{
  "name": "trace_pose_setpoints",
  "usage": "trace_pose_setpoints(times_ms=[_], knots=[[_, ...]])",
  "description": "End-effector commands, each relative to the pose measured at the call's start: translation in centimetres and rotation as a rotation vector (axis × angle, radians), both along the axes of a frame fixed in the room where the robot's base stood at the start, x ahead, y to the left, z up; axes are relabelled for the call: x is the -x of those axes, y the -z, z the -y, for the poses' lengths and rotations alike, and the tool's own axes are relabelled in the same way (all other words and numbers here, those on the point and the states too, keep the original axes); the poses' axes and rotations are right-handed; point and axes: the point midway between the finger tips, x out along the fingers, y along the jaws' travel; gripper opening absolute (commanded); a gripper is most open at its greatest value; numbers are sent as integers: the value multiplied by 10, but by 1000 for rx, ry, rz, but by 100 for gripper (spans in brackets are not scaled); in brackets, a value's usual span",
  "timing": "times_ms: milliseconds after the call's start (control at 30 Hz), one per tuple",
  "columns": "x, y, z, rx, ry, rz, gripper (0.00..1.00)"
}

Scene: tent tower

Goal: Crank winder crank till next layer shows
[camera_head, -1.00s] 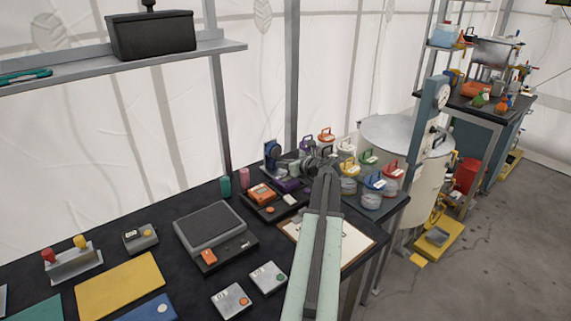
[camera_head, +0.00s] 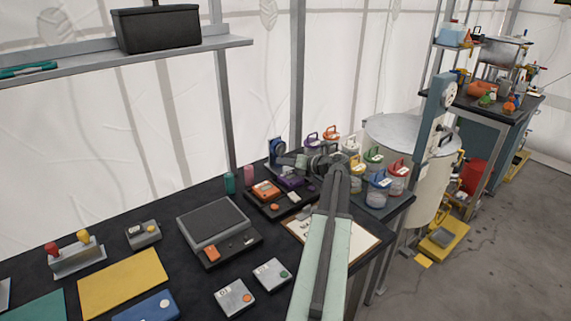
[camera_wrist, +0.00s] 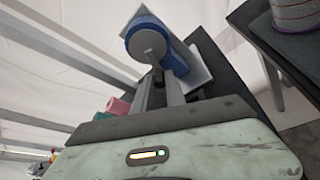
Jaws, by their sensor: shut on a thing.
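The winder (camera_head: 277,148) is a small blue round device on a grey stand at the back of the black bench. In the wrist view its blue drum (camera_wrist: 140,28) is close ahead, with a grey round end facing me. My gripper (camera_head: 288,159) reaches it from the right, and its fingers (camera_wrist: 166,88) are shut on the crank at the drum's front. The crank is mostly hidden by the fingers and wrist. I cannot make out any layer marking on the winder.
Several lidded jars with coloured handles (camera_head: 373,157) stand right of my arm. Left of it are a device with an orange block (camera_head: 266,190), teal (camera_head: 229,183) and pink (camera_head: 248,172) cylinders, and a scale (camera_head: 213,222). A clipboard (camera_head: 362,241) lies under the arm.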

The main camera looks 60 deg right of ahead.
Motion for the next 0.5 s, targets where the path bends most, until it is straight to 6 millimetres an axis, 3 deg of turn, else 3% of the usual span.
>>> trace_pose_setpoints(times_ms=[333,367,400,433,500], knots=[[0,0,0,-2,-2,1,0],[0,0,0,-2,-2,1,22],[0,0,0,-2,-2,1,33],[0,0,0,-2,-2,1,38],[0,0,0,-1,-1,1,38]])
